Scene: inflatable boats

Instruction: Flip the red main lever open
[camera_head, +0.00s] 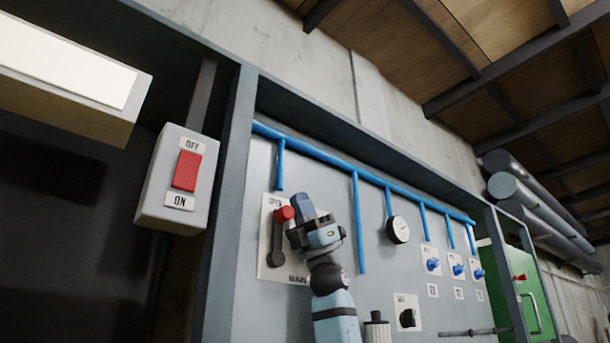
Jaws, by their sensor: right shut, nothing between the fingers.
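The main lever has a red knob (285,214) on a dark arm (278,245) and is mounted on a white plate (268,268) on the grey panel. The plate reads OPEN at its top and MAIN at its bottom. The lever stands nearly upright, with its knob up by the OPEN label. My right gripper (302,208) is shut and empty, just right of the knob, and covers the plate's right part. I cannot tell whether it touches the knob. My left gripper is not in view.
Blue pipes (356,225) run along the panel above and right of my right arm. A gauge (398,229), several blue valves (433,265) and a black knob (407,318) sit further right. A red ON/OFF switch box (187,170) is at left, a green cabinet (535,300) at far right.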

